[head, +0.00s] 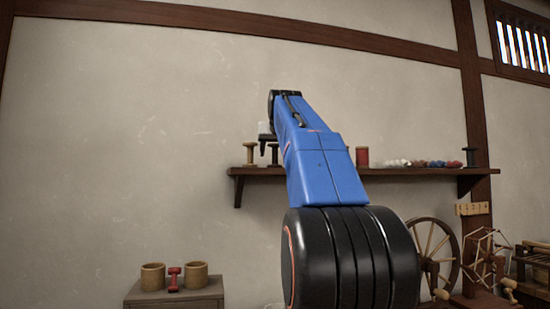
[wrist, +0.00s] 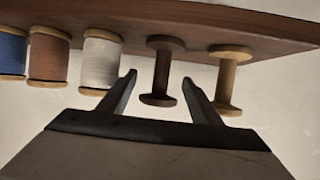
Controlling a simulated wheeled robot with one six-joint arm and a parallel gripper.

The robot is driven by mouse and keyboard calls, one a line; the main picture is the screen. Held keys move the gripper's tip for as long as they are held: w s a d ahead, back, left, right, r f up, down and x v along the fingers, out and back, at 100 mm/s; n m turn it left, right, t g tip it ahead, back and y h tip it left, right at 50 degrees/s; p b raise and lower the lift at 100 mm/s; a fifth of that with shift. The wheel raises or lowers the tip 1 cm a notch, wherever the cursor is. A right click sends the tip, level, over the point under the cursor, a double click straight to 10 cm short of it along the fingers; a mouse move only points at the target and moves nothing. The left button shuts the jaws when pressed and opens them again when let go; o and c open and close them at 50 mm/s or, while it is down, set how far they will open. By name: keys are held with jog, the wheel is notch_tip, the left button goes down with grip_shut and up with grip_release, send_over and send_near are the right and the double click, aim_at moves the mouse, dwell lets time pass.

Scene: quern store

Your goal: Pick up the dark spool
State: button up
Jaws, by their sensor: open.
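The dark spool (wrist: 162,72) is a narrow, bare dark-brown wooden spool with flared ends. It stands on the wall shelf (head: 410,171), which shows upside down in the wrist view. In the head view the dark spool (head: 273,155) is partly covered by my gripper (head: 267,139). In the wrist view my gripper (wrist: 159,79) is open and empty, with the spool showing between its fingertips. I see no finger touching it. Another dark spool (head: 470,157) stands at the shelf's far right end.
A light wooden spool (wrist: 229,78) stands close on one side, a white-wound spool (wrist: 101,62) on the other. Beyond are brown (wrist: 49,56) and blue (wrist: 11,53) spools. A cabinet (head: 174,292) stands below left, a wheel (head: 433,247) below right.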

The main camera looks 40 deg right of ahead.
aim_at(274, 156)
jog(key=x, duration=0.4)
jog(key=shift+f, duration=0.2)
jog(key=c, duration=1)
